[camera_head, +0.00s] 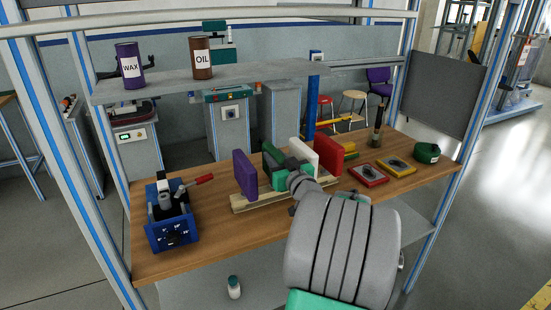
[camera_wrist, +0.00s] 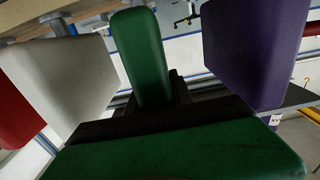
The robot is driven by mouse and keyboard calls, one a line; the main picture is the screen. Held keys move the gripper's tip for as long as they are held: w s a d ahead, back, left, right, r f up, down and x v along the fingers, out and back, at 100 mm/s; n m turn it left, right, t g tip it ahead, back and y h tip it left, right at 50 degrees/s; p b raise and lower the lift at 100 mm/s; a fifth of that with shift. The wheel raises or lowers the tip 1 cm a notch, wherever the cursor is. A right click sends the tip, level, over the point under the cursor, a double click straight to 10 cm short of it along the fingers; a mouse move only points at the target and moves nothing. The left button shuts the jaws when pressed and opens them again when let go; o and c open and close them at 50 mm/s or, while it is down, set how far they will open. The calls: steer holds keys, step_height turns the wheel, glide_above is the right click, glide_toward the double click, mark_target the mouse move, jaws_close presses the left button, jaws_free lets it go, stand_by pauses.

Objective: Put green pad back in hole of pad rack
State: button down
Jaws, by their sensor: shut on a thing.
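The green pad (camera_head: 271,158) is upright between the purple pad (camera_head: 244,174) and the white pad (camera_head: 301,156). My gripper (camera_head: 288,164) is shut on it, reaching in from the front. The wooden pad rack (camera_head: 247,204) lies on the bench under the pads. My arm hides part of the rack, so I cannot tell whether the green pad's lower end is in a hole. In the wrist view, green surfaces (camera_wrist: 145,60) show above and below a dark finger bar. The white pad (camera_wrist: 68,75) is at left and the purple pad (camera_wrist: 255,50) at right.
A red pad (camera_head: 328,155) stands right of the white pad. A blue toolbox (camera_head: 173,236) is at the bench's left. Red and yellow trays (camera_head: 368,176) and a green roll (camera_head: 427,153) are at right. A shelf (camera_head: 260,73) with two cans hangs above.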

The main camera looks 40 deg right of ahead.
steer(key=shift+f, duration=0.1)
steer(key=c, duration=1)
jaws_free()
steer(key=shift+c, duration=0.2)
steer(key=shift+f, duration=0.1)
steer(key=b+v, duration=0.1)
steer(key=v, duration=0.6)
steer(key=shift+s+a+b, duration=0.2)
steer(key=shift+s+b, duration=0.2)
